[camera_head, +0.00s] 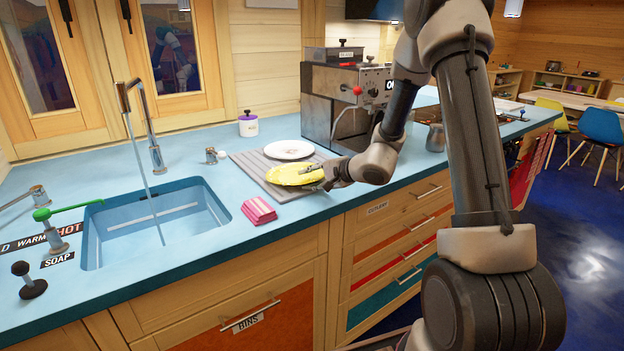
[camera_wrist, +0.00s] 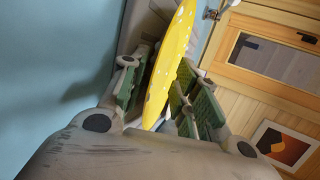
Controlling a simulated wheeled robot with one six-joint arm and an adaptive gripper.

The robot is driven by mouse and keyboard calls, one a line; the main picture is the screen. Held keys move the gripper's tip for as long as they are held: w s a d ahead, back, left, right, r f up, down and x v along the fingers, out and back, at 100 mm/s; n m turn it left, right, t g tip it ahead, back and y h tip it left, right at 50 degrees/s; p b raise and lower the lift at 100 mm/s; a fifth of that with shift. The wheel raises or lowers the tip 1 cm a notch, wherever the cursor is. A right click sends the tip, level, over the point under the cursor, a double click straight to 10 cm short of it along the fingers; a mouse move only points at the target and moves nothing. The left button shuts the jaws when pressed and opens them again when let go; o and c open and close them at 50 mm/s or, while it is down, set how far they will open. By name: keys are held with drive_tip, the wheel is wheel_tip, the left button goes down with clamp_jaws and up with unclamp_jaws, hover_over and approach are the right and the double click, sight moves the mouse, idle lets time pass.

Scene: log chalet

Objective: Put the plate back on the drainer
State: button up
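The yellow plate (camera_head: 294,174) with pale dots is over the front right part of the grey ribbed drainer (camera_head: 250,165), slightly tilted. My gripper (camera_head: 330,178) is at its right rim. In the wrist view the plate (camera_wrist: 170,68) stands edge-on between the green finger pads (camera_wrist: 160,88), which have come well inward on either side of its rim. The gripper looks shut on it, though full contact of the left pad is hard to see. I cannot tell whether the plate's underside touches the drainer.
A white plate (camera_head: 289,149) lies on the back of the drainer. A pink folded cloth (camera_head: 258,210) is in front, and the sink (camera_head: 155,224) with running tap is left. A coffee machine (camera_head: 345,98) stands close behind on the right. A purple-lidded jar (camera_head: 248,125) is at the back.

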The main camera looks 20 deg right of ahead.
drive_tip(key=shift+s+f, duration=0.1)
drive_tip(key=v, duration=1.1)
drive_tip(key=shift+d, duration=0.1)
drive_tip(key=shift+s+d+r, duration=0.15)
drive_tip(key=shift+s+r, duration=0.1)
drive_tip(key=shift+s, duration=0.05)
